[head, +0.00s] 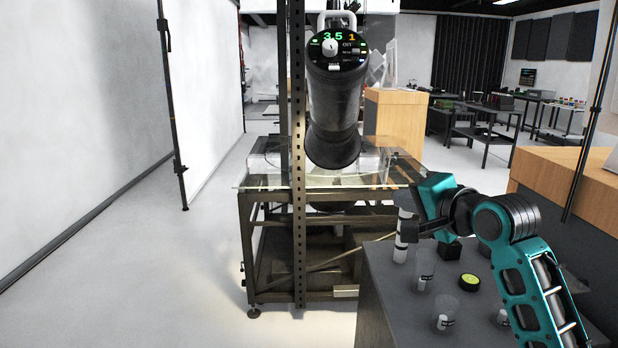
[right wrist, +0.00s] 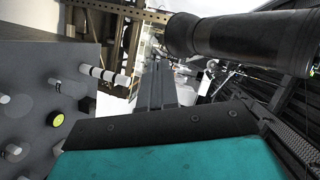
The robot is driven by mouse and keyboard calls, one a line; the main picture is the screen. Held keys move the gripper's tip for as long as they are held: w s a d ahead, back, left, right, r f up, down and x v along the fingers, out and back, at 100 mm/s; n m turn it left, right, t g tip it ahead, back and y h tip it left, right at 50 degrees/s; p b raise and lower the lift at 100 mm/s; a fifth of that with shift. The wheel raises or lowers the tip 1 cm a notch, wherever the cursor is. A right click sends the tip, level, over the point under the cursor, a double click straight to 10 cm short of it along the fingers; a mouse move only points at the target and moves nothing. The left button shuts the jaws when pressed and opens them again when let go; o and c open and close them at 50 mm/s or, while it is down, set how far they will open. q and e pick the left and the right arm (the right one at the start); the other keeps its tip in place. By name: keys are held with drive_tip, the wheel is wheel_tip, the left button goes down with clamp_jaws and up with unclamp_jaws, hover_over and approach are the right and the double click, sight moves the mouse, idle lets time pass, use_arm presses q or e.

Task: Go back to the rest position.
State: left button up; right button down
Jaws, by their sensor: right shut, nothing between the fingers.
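My right arm (head: 538,275) comes in from the lower right of the head view, with its teal wrist bent to the left above the grey table (head: 385,290). My right gripper (head: 412,202) is partly hidden by its own teal body in the head view. In the right wrist view its grey fingers (right wrist: 162,80) are together and empty, pointing away from the camera. They hold nothing. My left arm and gripper are not in view.
A dark cylindrical device (head: 335,115) with a dial hangs on a perforated post (head: 298,230) over a glass-topped metal frame (head: 250,186). White-and-black cylinders (head: 401,240), clear cups (head: 446,312) and a yellow-green disc (head: 470,282) stand on the grey table. Floor at left is clear.

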drive_tip(key=s+f+n+g+h, duration=0.1)
drive_tip(key=s+f+n, duration=0.3)
drive_tip(key=f, duration=0.8)
drive_tip(key=s+f+n+h, duration=0.1)
drive_tip(key=s+f, duration=0.5)
drive_tip(key=f, duration=0.6)
drive_tip(key=s+f+n+g, duration=0.1)
drive_tip(key=s+f+n, duration=0.2)
drive_tip(key=s+f, duration=0.4)
drive_tip(key=s+f+n+g+h, duration=0.1)
drive_tip(key=s+f+n, duration=0.3)
drive_tip(key=s, duration=0.9)
wheel_tip(320, 180, down, 4)
drive_tip(key=shift+d+r, duration=0.1)
drive_tip(key=shift+d, duration=0.25)
